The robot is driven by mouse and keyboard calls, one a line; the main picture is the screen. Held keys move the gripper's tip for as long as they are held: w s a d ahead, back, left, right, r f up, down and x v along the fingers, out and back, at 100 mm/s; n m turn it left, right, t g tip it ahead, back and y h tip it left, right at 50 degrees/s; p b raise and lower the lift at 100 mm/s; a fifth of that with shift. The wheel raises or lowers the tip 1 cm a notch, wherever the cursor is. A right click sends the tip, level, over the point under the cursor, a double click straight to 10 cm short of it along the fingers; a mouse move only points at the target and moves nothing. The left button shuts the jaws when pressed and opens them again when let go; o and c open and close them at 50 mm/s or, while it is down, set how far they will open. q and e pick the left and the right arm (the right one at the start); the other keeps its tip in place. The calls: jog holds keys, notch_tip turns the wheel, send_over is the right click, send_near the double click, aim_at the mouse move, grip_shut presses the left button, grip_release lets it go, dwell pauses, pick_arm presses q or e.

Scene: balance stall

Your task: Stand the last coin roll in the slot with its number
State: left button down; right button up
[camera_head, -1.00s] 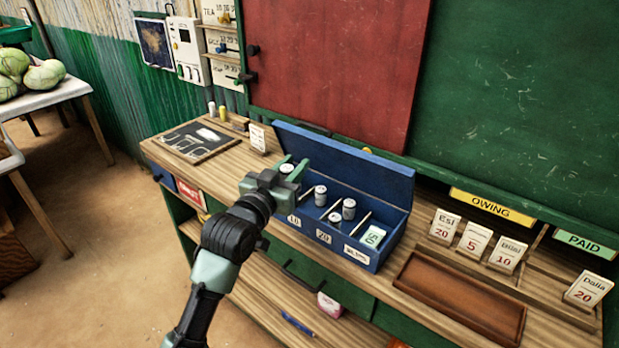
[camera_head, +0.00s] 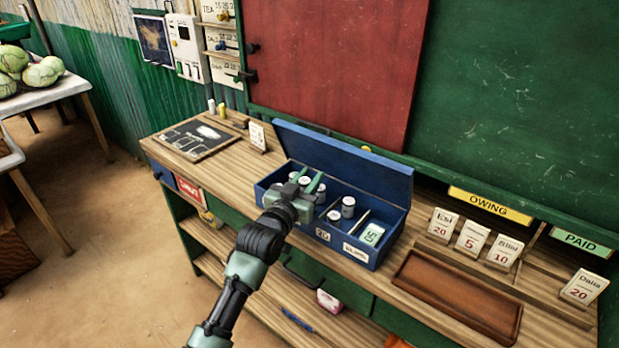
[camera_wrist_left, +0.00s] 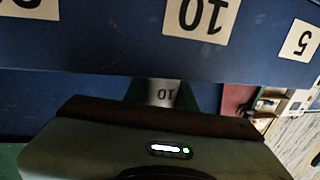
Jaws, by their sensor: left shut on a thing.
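The blue cash box (camera_head: 384,243) stands open on the counter, with its lid up at the back. My left gripper (camera_head: 307,179) is over the left part of the box, shut on a pale coin roll (camera_head: 305,182). In the left wrist view this roll (camera_wrist_left: 163,93) shows an upside-down 10, and the front wall's rim hides part of it. The box's 10 label (camera_wrist_left: 203,15) is there, slightly to one side of the roll. Other rolls stand in the box, including one roll (camera_head: 348,207) right of the gripper. I cannot tell whether the held roll touches the floor. My right gripper is not in view.
An empty brown tray (camera_head: 461,296) lies right of the box.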

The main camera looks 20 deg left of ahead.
pick_arm(q)
jog(key=shift+f, duration=0.55)
jog(key=c, duration=1.1)
grip_release()
jog(key=shift+c, duration=0.2)
jog(key=shift+r, duration=0.25)
jog(key=s+a, duration=0.1)
jog(key=s, duration=1.1)
jog(key=shift+a+r+b, duration=0.25)
jog(key=shift+r+b, duration=0.1)
jog(key=shift+b, duration=0.1)
